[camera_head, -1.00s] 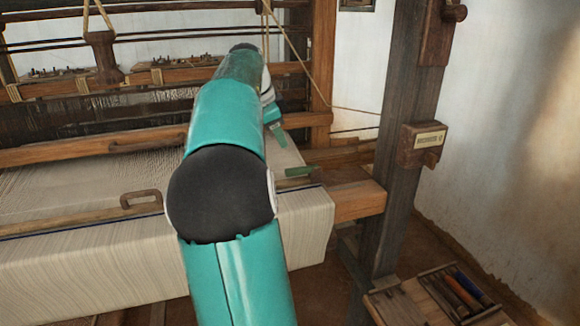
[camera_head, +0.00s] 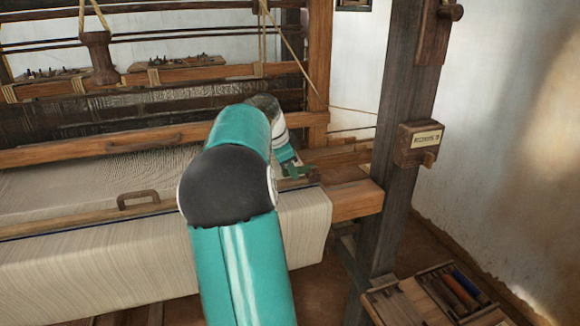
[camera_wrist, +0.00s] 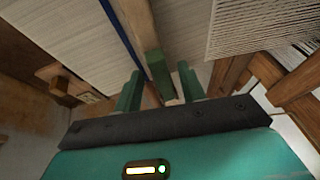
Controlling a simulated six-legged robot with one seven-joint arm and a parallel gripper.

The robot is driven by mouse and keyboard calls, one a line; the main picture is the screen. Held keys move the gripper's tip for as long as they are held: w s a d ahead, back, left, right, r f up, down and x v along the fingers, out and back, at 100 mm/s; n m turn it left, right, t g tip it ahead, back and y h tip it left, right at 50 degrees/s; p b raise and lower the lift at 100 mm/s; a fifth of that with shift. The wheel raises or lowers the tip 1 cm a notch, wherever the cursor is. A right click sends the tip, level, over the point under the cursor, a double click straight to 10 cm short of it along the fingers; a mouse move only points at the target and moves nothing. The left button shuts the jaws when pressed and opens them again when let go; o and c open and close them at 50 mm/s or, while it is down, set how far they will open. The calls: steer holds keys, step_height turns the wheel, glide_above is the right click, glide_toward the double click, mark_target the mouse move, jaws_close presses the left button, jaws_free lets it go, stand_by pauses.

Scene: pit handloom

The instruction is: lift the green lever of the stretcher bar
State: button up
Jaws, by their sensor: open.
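The green lever (camera_wrist: 155,68) sits at the end of the wooden stretcher bar (camera_wrist: 133,20), which lies across the pale cloth (camera_wrist: 75,28). In the wrist view my gripper (camera_wrist: 160,87) is open, with one green finger on each side of the lever's near end. I cannot tell whether either finger touches it. In the head view my gripper (camera_head: 293,169) is at the right edge of the cloth, partly behind my own arm. There the lever and fingers blend together. The stretcher bar (camera_head: 85,215) runs left from there, its middle hidden by my arm.
A brown handle (camera_head: 138,199) stands on the cloth by the bar. A dark upright post (camera_head: 385,170) with a labelled wooden box (camera_head: 418,145) rises on the right. A tool tray (camera_head: 455,292) is at lower right. Loom beams (camera_head: 90,150) cross behind.

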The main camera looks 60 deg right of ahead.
steer(key=shift+c, duration=0.2)
jaws_close()
